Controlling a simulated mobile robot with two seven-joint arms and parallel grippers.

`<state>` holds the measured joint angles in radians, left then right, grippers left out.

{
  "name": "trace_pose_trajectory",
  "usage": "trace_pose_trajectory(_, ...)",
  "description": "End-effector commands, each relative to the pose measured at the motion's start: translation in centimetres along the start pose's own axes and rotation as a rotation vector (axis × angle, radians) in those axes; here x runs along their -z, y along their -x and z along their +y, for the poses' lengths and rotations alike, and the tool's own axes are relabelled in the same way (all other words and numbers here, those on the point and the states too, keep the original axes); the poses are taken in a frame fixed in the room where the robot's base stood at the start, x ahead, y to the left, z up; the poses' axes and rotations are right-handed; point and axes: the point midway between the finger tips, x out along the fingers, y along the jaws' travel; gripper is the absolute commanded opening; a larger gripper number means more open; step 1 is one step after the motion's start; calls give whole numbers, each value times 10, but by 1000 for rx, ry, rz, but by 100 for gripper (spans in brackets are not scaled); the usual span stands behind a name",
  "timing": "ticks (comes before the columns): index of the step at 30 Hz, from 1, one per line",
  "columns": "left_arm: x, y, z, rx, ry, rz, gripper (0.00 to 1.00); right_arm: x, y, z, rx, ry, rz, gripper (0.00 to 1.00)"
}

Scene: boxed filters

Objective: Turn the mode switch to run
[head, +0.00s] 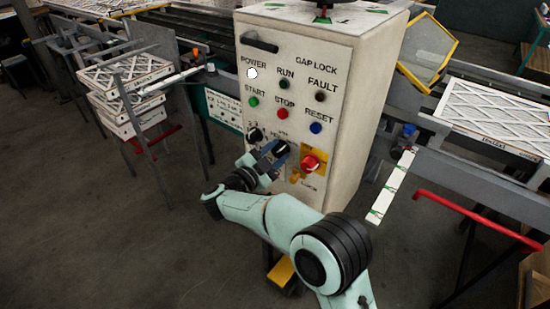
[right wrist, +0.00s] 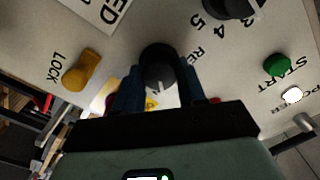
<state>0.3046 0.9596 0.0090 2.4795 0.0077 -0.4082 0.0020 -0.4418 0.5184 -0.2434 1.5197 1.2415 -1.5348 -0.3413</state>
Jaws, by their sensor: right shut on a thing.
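The mode switch, a black round knob (head: 281,148), is on the front of the white control cabinet (head: 345,95), below the red and green buttons. My right gripper (head: 272,151) is shut on this knob. In the right wrist view the knob (right wrist: 158,68) sits between the two dark fingers of the gripper (right wrist: 160,92). The labels around the knob are mostly covered or too small to read, so I cannot tell which position it points to. My left gripper is not in view.
Close by on the panel are a numbered black dial (head: 255,135), a red knob on a yellow plate (head: 310,163), a green start button (head: 254,101), a red stop button (head: 290,114) and a blue reset button (head: 316,128). A red rail (head: 480,220) stands at right.

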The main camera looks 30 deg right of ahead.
Motion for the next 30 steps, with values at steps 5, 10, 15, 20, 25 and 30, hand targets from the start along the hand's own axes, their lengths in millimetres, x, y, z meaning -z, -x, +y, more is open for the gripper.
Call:
trace_pose_trajectory(5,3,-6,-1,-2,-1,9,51,-1,0,1,-1,-73,1,10)
trace_pose_trajectory(10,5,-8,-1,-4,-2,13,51,0,0,1,-1,-108,1,10)
trace_pose_trajectory(15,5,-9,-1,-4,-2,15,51,0,0,1,-1,-120,1,10)
trace_pose_trajectory(20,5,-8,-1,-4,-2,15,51,0,0,0,-1,-120,1,10)
trace_pose_trajectory(25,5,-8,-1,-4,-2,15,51,0,0,0,-1,-120,0,53)
trace_pose_trajectory(30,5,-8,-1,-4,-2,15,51,0,0,0,-1,-119,0,65)
